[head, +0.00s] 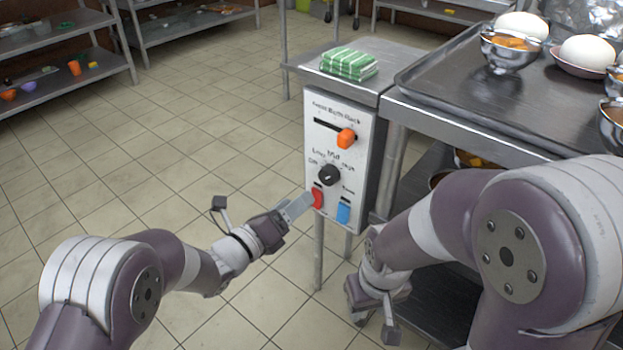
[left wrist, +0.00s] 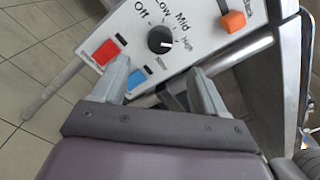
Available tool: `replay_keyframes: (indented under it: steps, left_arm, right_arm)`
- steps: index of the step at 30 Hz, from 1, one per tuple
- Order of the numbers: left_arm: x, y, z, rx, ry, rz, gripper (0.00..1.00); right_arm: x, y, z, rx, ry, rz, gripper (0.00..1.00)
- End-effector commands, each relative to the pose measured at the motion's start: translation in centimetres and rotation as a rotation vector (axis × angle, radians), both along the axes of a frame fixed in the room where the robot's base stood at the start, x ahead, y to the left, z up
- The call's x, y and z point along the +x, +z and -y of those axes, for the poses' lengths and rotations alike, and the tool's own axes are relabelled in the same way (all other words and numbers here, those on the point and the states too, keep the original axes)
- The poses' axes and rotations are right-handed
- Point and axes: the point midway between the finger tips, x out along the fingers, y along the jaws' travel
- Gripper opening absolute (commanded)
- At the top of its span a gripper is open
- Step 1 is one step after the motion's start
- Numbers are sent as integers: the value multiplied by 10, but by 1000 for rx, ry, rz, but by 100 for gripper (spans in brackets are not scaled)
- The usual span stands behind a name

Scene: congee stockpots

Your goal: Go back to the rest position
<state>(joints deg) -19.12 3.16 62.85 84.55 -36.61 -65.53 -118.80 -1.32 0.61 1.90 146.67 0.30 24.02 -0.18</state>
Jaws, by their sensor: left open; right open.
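The white control panel (head: 347,117) stands upright on the front of a metal table. It has an orange slider knob (head: 346,138), a black dial (head: 329,175), a red switch (head: 317,198) and a blue switch (head: 343,211). My left gripper (head: 298,207) is near the panel's lower left, close to the red switch. In the left wrist view its fingers (left wrist: 160,93) are spread and empty, with the red switch (left wrist: 106,52) and blue switch (left wrist: 136,79) just beyond.
A folded green striped cloth (head: 349,64) lies on the small table top. A tray (head: 470,95) with metal bowls and white round items stands on the table at the right. Shelves (head: 60,45) stand at the back left. The tiled floor (head: 150,150) between is clear.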

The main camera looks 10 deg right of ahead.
Motion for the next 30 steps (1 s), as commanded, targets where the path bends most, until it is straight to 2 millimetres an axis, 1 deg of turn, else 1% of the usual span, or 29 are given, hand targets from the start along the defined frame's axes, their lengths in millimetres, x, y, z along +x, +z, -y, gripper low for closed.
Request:
replay_keyframes:
  steps: [1, 3, 6, 20, 23, 25, 26, 27, 28, 29, 30]
  left_arm:
    - [-6, 4, -8, 1, 2, 0, 73]
    - [-12, 3, -17, 1, 1, -1, 73]
    - [-18, 1, -23, 1, 1, 0, 73]
    - [-19, -1, -24, 1, -1, 0, 73]
    - [-19, -3, -24, -32, 2, -60, 73]
    - [-14, -22, -30, -77, 53, -252, 73]
    - [-14, -40, -37, -102, 105, -391, 73]
    - [-14, -62, -51, -152, 214, -605, 73]
    - [-16, -76, -65, -204, 323, -776, 73]
    - [-19, -85, -83, -271, 456, -945, 73]
    - [-28, -90, -110, -383, 658, -1152, 73]
  right_arm:
    - [0, 8, 0, 0, 0, 0, 43]
    - [0, 11, 0, 0, 0, 0, 43]
    - [0, 12, 0, 0, 0, 0, 43]
    - [0, 12, 0, 0, 0, 0, 43]
    - [0, 12, 0, 0, 0, 0, 43]
    - [0, 12, 0, 0, 0, 0, 43]
    - [0, 11, 0, 0, 0, 0, 43]
    - [0, 12, 0, 0, 0, 0, 43]
    - [0, 12, 0, 0, 0, -1, 43]
    - [0, 16, 0, 0, 0, -1, 43]
    - [0, 23, 0, 0, 0, -1, 43]
